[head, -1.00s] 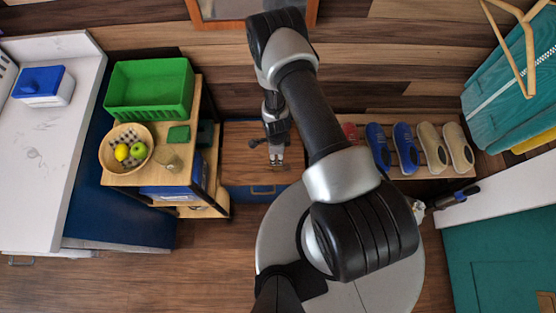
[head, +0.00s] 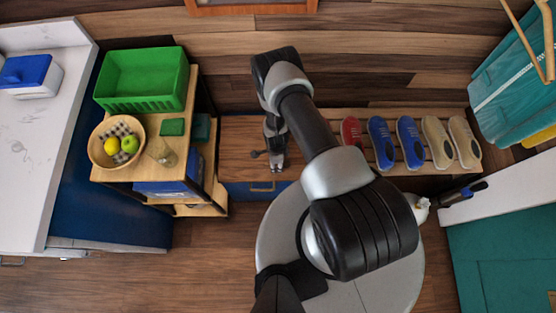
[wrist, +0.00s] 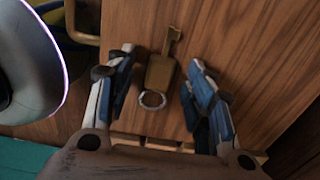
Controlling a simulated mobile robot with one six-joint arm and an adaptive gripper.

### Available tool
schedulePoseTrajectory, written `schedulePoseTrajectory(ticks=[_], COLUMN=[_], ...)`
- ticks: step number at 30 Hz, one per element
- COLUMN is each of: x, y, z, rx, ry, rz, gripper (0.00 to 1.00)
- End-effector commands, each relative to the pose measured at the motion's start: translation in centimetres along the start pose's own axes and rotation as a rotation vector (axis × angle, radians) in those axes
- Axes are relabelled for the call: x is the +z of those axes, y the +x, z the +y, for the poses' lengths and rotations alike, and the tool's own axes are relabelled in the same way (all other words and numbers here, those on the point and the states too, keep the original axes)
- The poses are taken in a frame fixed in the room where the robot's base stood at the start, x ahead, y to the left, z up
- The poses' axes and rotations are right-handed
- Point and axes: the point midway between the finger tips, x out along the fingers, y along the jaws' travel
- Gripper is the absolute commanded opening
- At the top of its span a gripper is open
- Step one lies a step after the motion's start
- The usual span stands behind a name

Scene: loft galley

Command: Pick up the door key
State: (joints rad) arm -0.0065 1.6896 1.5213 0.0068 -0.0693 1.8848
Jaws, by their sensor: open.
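The door key (wrist: 160,72), brass-brown with a metal ring at its near end, lies on a brown wooden top. In the wrist view its wide part and ring lie between the fingers of my gripper (wrist: 160,90), with bare wood visible on both sides. Its narrow end points away from the gripper. My gripper is open and empty. In the head view my gripper (head: 277,162) is low over the wooden top, and part of the key (head: 257,154) shows just left of it; the rest is hidden.
The wooden top (head: 235,135) belongs to a blue cabinet with a brass handle (head: 262,188). A cart (head: 118,174) with a green bin (head: 142,80) and a fruit bowl (head: 94,153) stands left. A rack with several shoes (head: 381,143) is right.

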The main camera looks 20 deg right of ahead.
Motion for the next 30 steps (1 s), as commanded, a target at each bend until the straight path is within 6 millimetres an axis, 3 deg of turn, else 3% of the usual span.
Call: schedulePoseTrajectory(ticks=[8,25,30], x=[0.02,0.01,0.01], y=[0.46,0.45,0.44], z=[-0.04,-0.03,-0.04], rx=[0.000,0.000,0.000], ry=[0.000,0.000,0.000], rz=[0.000,0.000,0.000], gripper=[0.47,0.09,0.07])
